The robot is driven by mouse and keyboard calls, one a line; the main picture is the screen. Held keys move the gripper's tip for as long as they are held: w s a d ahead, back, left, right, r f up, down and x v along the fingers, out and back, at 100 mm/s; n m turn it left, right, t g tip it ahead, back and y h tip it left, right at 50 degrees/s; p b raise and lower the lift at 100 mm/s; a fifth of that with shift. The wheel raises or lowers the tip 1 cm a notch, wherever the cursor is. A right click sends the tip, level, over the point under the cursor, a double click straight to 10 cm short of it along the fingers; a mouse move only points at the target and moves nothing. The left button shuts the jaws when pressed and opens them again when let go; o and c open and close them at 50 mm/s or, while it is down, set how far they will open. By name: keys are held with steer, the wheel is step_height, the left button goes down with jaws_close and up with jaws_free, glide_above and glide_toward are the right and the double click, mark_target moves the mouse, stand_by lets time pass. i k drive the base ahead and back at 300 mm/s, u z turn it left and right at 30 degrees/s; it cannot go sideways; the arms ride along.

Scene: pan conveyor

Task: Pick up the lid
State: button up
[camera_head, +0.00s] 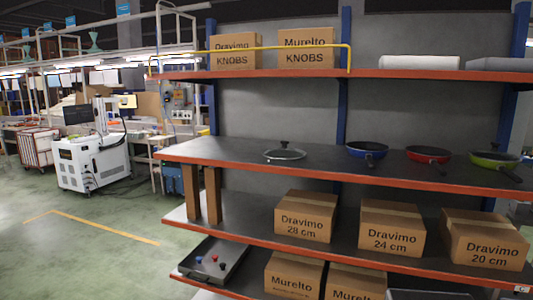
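A round glass lid (284,155) with a pale rim and a dark knob on top lies flat on the grey middle shelf (225,152), in the left half of that shelf. It sits to the left of a blue pan and apart from it. My gripper does not show in the head view.
A blue pan (366,151), a red pan (428,156) and a green pan (495,159) stand right of the lid. Knob boxes (306,48) rest on the shelf above, behind a yellow rail (349,60). Dravimo boxes (306,217) fill the shelf below. Open floor (80,240) lies left.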

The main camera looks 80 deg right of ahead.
mark_target(284, 152)
steer(key=z, duration=0.05)
steer(key=i, duration=0.3)
steer(key=u, duration=1.85)
steer(key=k, duration=0.1)
steer(key=z, duration=3.7)
steer(key=i, duration=0.55)
steer(key=z, duration=0.1)
steer(key=k, duration=0.3)
